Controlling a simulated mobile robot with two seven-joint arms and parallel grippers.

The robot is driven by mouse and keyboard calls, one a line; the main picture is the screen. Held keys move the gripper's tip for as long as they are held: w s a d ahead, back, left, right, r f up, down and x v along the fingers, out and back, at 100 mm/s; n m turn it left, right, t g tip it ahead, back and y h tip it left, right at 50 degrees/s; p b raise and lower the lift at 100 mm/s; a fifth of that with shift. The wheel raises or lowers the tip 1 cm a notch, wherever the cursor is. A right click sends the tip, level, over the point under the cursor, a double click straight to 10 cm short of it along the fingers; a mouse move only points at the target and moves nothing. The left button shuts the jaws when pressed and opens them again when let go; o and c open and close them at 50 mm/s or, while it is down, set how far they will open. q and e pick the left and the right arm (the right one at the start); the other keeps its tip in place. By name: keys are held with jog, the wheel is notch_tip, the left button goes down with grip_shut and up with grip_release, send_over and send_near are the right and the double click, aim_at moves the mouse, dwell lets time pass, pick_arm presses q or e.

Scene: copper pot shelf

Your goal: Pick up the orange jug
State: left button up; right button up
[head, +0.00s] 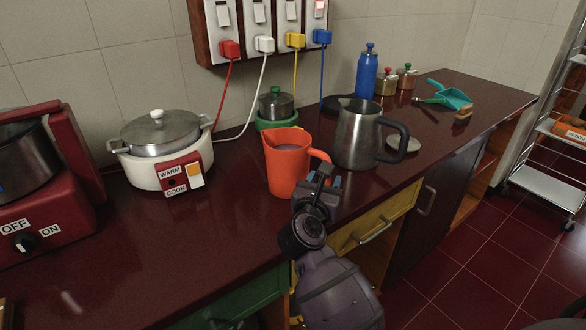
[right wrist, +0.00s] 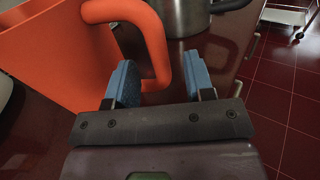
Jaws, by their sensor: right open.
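The orange jug (head: 284,165) stands upright on the dark red counter (head: 225,225), its handle (head: 320,160) pointing right toward me. My right gripper (head: 324,179) is at the handle, near the counter's front edge. In the right wrist view the jug (right wrist: 60,50) fills the upper left. There the handle (right wrist: 158,50) shows between the two blue fingers of my right gripper (right wrist: 158,66), which are open with gaps beside it. I cannot tell how deep the handle sits between them. My left gripper is not in view.
A steel pitcher (head: 358,135) stands close behind the jug on the right. A white cooker (head: 158,155) is to the left, and a small green-based pot (head: 275,106) is behind. A blue bottle (head: 366,72) stands farther back. The counter front left of the jug is clear.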

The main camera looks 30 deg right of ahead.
jog(key=shift+x, duration=2.1)
jog(key=shift+f, duration=0.1)
grip_shut()
